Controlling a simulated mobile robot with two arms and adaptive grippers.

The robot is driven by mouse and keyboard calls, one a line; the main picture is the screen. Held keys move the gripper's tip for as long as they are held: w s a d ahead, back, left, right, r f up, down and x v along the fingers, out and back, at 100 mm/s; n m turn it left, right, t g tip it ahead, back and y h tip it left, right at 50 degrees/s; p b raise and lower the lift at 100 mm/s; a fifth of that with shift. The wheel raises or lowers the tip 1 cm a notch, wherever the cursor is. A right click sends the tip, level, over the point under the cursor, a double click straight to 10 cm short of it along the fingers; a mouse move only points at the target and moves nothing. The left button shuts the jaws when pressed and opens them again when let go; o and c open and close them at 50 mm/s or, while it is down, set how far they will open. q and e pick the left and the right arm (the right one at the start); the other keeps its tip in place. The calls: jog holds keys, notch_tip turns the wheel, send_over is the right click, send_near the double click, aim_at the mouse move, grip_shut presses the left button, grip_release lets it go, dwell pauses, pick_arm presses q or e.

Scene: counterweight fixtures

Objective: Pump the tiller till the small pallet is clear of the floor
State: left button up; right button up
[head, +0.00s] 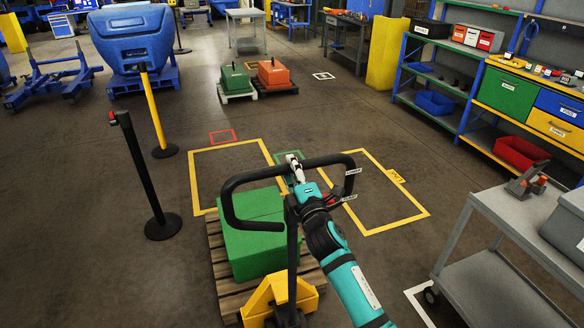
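The tiller (238,222) is a black loop handle on a dark shaft, standing at the lower middle of the head view. It rises from a yellow pallet truck (262,298). The small pallet (222,268) is wooden and lies in front of the truck with a green block (262,250) on it. Whether the pallet touches the floor cannot be made out. My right gripper (294,167) is at the middle of the tiller's far bar, its narrow fingers shut around it. My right arm hides part of the truck and pallet. My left gripper is not in view.
Yellow floor outlines (388,228) lie beyond the pallet. A black post (146,180) and a yellow post (155,112) stand to the left. A grey cart (500,225) stands close on the right. The middle floor is open.

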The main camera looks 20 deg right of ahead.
grip_shut()
jog(key=shift+f, duration=0.2)
dwell(0.5)
